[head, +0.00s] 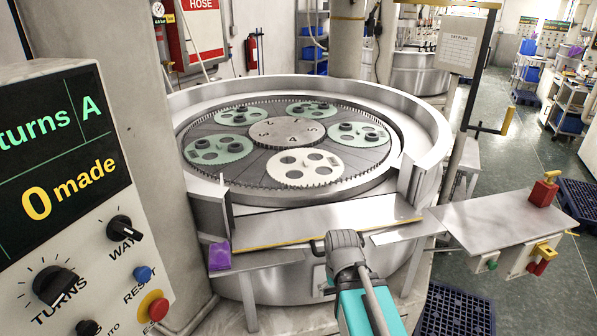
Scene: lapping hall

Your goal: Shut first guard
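The lapping machine (431,130) has a round metal wall with an opening at the front. A flat metal panel (300,222) with a yellow front edge lies across this opening, folded down; it looks like the guard. Upright posts stand at both sides of the opening. My gripper (343,243) is at the front edge of the panel, right of its middle, seen from behind.
A control panel (90,220) reads "0 made" at left. A side table (500,218) with red and yellow switches stands at right.

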